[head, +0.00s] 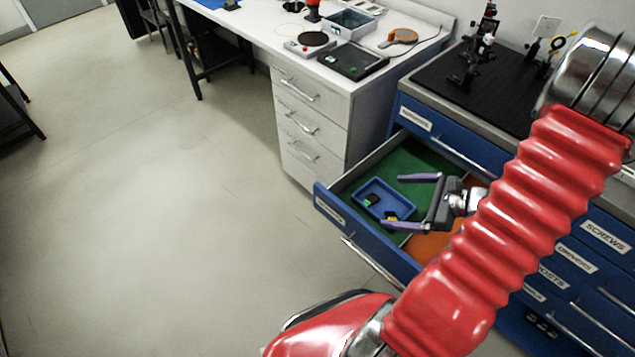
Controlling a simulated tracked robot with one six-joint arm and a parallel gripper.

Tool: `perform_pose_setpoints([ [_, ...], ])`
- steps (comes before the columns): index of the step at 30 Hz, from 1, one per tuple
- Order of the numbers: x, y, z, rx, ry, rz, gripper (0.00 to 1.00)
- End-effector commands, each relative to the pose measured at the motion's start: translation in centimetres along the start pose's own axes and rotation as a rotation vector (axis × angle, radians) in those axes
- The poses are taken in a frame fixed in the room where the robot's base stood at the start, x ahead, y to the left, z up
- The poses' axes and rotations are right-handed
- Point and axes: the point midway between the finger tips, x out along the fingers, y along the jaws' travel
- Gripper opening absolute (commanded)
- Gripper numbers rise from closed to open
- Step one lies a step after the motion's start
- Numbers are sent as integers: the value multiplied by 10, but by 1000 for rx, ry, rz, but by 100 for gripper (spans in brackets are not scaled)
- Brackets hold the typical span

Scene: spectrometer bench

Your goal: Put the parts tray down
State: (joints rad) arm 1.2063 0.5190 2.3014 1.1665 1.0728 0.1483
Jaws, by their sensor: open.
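The parts tray (401,190) is a small blue open tray. It lies on the green floor at the front of an open blue drawer (333,210). Small dark parts with green and yellow bits show inside it. My gripper (398,202) is open, with purple fingers spread wide. In the picture one finger is above and right of the tray, and the other crosses its lower right edge. I cannot tell whether that finger touches the tray. My red arm hides the right part of the drawer.
The drawer has a green section (412,160) and an orange section (428,245). A black-topped blue cabinet (447,85) stands behind, with a microscope (480,45). A white bench (262,25) holds a scale (311,43) and a dark tray (353,61). The floor at left is clear.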

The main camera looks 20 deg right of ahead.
Motion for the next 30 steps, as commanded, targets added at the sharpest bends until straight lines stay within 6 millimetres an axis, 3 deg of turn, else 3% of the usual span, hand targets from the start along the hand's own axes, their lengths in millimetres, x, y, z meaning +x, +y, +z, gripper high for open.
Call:
perform_pose_setpoints([
  [3, 8, 9, 32, -143, 29, 86, 100],
  [15, 20, 56, 124, -656, 124, 363, 100],
  [30, 8, 117, 209, -1334, 241, 615, 100],
])
